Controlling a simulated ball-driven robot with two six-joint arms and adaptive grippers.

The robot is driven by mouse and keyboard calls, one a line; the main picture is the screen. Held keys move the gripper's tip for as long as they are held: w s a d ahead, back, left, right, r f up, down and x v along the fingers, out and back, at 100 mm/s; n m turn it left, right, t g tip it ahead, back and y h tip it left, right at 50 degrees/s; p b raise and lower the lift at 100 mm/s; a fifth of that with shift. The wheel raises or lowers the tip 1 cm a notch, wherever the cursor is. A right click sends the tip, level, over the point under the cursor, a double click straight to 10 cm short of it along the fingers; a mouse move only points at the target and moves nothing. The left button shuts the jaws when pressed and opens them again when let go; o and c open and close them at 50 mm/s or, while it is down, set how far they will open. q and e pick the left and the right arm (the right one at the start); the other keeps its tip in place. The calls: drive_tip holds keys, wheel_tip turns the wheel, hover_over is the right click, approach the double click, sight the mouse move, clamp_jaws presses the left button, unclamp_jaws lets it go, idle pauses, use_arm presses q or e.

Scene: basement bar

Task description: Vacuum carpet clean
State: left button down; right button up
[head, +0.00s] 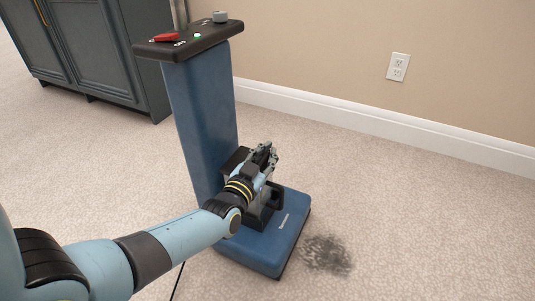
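A blue upright vacuum (205,115) stands on the beige carpet (400,235) in the middle of the head view. Its black top panel (190,41) carries a red switch (166,37), a green light (197,36) and a grey knob (220,17). A dark dirt patch (326,254) lies on the carpet just right of the vacuum's base (272,240). My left gripper (265,158) is at the black handle (268,206) on the vacuum's front, overlapping it in the picture. Whether the fingers close around it is unclear. My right gripper is out of view.
A dark blue-grey cabinet (95,50) stands at the upper left. A beige wall with a white baseboard (390,128) and an outlet (398,67) runs along the back right. A thin black cord (178,281) shows below my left arm. The carpet at right is open.

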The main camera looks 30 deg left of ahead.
use_arm(q)
drive_tip(key=c, duration=1.4)
unclamp_jaws()
drive_tip(key=shift+s, duration=0.1)
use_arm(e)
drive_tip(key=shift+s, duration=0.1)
use_arm(q)
drive_tip(key=s+d, duration=0.1)
drive_tip(key=s, duration=1)
drive_tip(key=shift+s+d, duration=0.25)
drive_tip(key=shift+s, duration=0.15)
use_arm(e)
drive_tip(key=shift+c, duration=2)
use_arm(q)
drive_tip(key=s+d+r+g+h, duration=0.1)
drive_tip(key=s+d+r, duration=0.1)
drive_tip(key=s+r, duration=0.3)
drive_tip(key=s+d+r+m+g+h, duration=0.1)
drive_tip(key=s+r, duration=0.4)
drive_tip(key=s, duration=0.6)
drive_tip(key=shift+s+d+g+h, duration=0.15)
drive_tip(key=shift+d+g+h, duration=0.4)
drive_tip(key=shift+d, duration=0.55)
